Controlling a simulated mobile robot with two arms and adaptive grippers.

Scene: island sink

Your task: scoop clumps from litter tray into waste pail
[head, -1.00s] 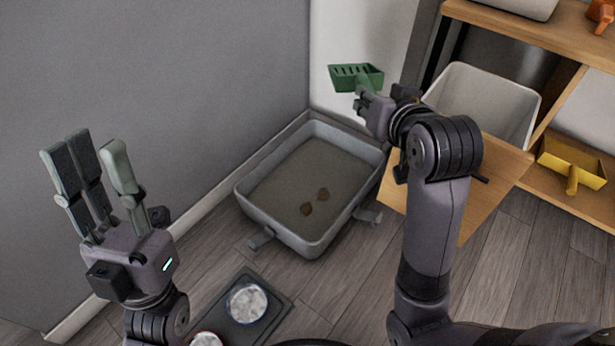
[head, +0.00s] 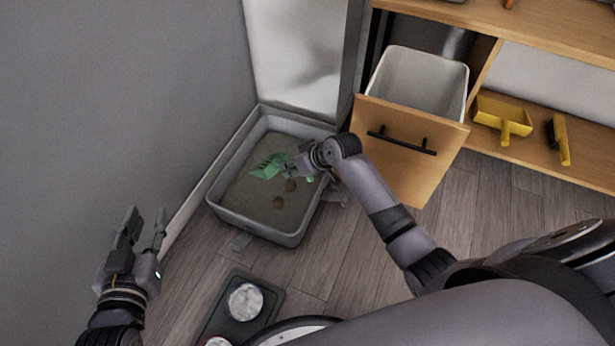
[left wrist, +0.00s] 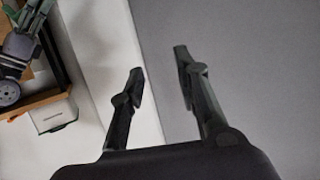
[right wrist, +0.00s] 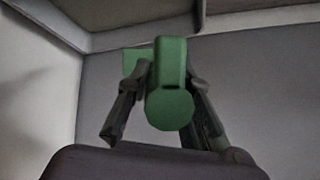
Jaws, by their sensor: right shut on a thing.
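The grey litter tray (head: 222,207) stands on the floor in the wall corner, with brown clumps (head: 279,202) on the litter. My right gripper (head: 290,169) is shut on the green slotted scoop (head: 268,166) and holds it over the tray, near the clumps. In the right wrist view the scoop's handle (right wrist: 170,85) sits between the fingers. Whether the scoop touches the litter I cannot tell. The white waste pail (head: 420,78) is in the pulled-out wooden drawer to the right of the tray. My left gripper (head: 146,232) is open and empty, left of the tray.
A black mat (head: 222,322) with two bowls (head: 245,301) lies on the floor in front of the tray. A yellow dustpan (head: 503,118) and a yellow-handled brush (head: 560,140) lie on the low shelf at right. The drawer front (head: 405,165) juts out beside the tray.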

